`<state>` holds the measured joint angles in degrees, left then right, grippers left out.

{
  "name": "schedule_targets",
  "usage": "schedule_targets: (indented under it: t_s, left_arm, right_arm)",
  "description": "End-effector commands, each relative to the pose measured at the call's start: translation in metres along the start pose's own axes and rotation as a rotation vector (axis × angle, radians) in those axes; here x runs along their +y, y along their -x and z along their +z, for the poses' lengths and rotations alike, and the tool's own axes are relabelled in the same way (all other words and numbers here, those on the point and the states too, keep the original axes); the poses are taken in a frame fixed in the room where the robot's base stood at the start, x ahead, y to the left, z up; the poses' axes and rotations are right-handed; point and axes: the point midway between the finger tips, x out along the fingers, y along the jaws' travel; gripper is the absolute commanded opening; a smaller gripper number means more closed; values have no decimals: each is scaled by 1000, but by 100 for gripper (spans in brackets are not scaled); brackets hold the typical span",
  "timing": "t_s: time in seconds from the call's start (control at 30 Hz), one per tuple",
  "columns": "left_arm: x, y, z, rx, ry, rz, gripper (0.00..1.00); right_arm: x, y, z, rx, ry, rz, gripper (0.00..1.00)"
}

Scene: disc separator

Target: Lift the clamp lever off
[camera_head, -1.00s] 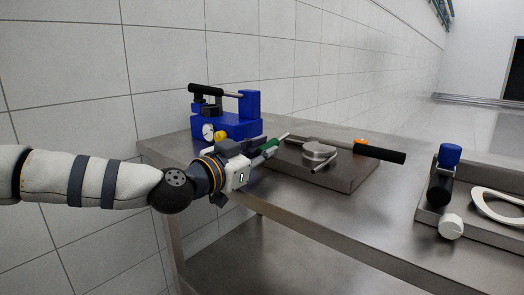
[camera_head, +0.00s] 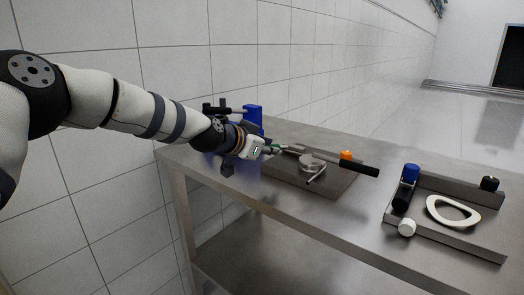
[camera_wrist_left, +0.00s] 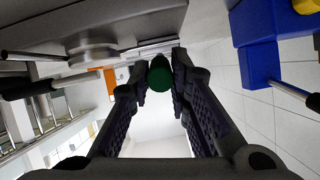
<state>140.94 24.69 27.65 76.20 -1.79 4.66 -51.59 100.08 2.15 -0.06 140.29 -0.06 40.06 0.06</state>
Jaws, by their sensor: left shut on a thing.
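My left gripper (camera_head: 275,149) is shut on the green end of the clamp lever (camera_wrist_left: 160,74), at the left edge of the dark base plate (camera_head: 285,178). In the left wrist view, the round green end sits between the fingertips. The rest of the lever is largely hidden, so I cannot tell whether it is clear of the plate. A round silver disc part (camera_head: 312,160) sits on the plate, with a thin rod at its front. A long bar with a black handle (camera_head: 357,168) runs to the right past an orange knob (camera_head: 346,155). My right gripper is not in view.
A blue device (camera_head: 253,117) stands behind my left gripper, partly hidden by the arm. The steel table (camera_head: 350,218) is clear between plate and tray.

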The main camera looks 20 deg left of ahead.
Motion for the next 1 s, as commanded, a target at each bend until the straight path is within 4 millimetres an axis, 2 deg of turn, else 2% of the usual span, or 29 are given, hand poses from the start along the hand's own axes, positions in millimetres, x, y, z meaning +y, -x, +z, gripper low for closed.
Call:
schedule_targets:
  t_s: [0.03, 0.1, 0.7, 0.73, 0.8, 1.0]
  left_arm:
    - [-2, 2, -10, -9, -6, 1, 0]
    - [-3, 1, -12, -33, -4, 5, 0]
    - [-4, -2, -12, -81, -3, 16, 0]
    - [-4, -2, -12, -81, -3, 16, 22]
    - [-4, -2, -12, -81, -3, 16, 38]
    - [-4, -3, -10, -83, -3, 18, 38]
  right_arm:
    - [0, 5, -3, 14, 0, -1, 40]
    - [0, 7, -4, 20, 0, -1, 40]
    - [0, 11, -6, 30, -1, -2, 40]
    - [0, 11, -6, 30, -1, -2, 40]
    - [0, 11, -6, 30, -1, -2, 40]
    - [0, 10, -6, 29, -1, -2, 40]
